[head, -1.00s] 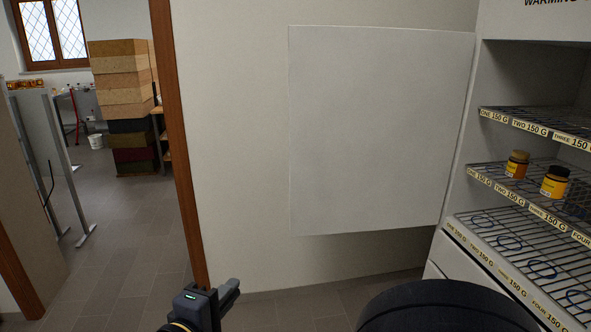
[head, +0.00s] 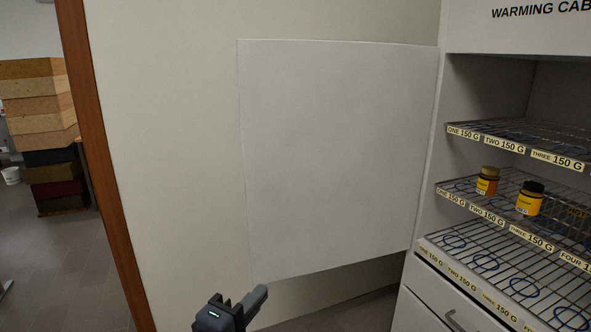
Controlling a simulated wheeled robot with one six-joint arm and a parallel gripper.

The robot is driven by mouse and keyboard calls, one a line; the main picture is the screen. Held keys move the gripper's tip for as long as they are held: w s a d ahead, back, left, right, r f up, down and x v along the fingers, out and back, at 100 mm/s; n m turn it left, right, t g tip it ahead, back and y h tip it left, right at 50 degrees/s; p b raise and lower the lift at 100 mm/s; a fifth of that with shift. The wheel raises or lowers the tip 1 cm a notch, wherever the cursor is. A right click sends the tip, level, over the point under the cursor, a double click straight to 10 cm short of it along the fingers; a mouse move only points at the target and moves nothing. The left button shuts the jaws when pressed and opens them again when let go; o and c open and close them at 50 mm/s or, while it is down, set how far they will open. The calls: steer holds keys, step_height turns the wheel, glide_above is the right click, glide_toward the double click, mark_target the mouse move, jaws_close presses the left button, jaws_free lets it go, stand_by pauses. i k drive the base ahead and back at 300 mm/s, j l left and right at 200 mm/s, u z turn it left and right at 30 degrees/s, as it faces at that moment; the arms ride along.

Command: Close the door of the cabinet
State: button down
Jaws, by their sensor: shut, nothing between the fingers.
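The warming cabinet (head: 490,28) stands at the right with its front open. Its white door (head: 340,150) is swung wide open to the left, hinged along the cabinet's left edge, with its flat face toward me. My gripper (head: 256,300) is at the bottom of the view, below the door's lower left corner in the picture. It is shut and holds nothing. I cannot tell how far it is from the door.
Wire shelves (head: 460,184) with labels hold two amber jars, one (head: 487,182) left of the other (head: 529,199). White drawers (head: 440,305) sit below. A wooden door frame (head: 95,150) and stacked boxes (head: 42,125) are at the left.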

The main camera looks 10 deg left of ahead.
mark_target(335, 135)
steer(key=i+j+z, duration=0.1)
steer(key=j, duration=0.25)
steer(key=i+j+z, duration=0.1)
steer(key=i+j, duration=0.2)
steer(key=i+j+z, duration=0.1)
steer(key=j, duration=0.35)
steer(key=i+j+z, duration=0.1)
steer(key=i+j, duration=0.15)
steer(key=j, duration=0.15)
steer(key=i+j+z, duration=0.1)
steer(key=j, duration=0.3)
